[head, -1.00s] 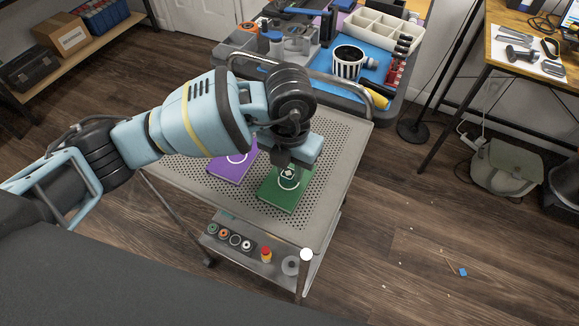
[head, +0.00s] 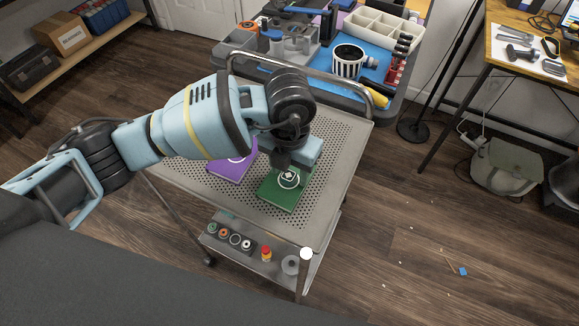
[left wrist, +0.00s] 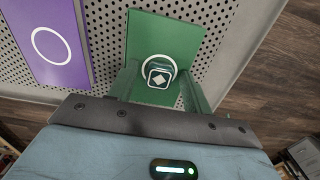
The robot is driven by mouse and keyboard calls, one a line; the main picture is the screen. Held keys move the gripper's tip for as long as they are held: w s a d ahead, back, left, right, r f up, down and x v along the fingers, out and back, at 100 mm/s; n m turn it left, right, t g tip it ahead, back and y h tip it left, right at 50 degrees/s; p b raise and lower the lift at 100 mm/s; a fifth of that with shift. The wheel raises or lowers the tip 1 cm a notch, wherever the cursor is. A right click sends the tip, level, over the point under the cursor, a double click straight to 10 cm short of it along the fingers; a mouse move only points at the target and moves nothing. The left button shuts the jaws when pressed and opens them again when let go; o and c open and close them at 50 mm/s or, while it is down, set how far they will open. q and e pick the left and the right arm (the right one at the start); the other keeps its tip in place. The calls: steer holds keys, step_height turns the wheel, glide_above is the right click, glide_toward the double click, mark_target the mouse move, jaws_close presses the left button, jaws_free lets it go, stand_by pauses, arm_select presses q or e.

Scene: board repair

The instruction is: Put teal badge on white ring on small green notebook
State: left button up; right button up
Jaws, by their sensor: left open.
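The small green notebook (head: 284,195) lies flat on the perforated cart top, with a white ring (head: 290,187) on its cover. The teal badge (head: 289,176), with a white diamond mark, shows at the ring; in the left wrist view the badge (left wrist: 159,76) overlaps the ring's lower part and covers some of it. Whether it touches the cover cannot be told. My left gripper (left wrist: 160,88) is open, its fingers on either side of the badge with gaps between. In the head view the left gripper (head: 290,163) is over the notebook's far part. My right gripper is not in view.
A purple notebook (head: 229,172) with a white ring lies left of the green one, partly behind my arm. The cart top (head: 330,180) is clear to the right. A grey tray of tools and containers stands beyond the cart's rail (head: 300,70).

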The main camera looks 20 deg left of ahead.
mark_target(290, 173)
arm_select(q)
step_height(290, 173, up, 12)
steer(key=shift+r+p, duration=0.15)
steer(key=shift+p, duration=0.2)
stand_by(0.5)
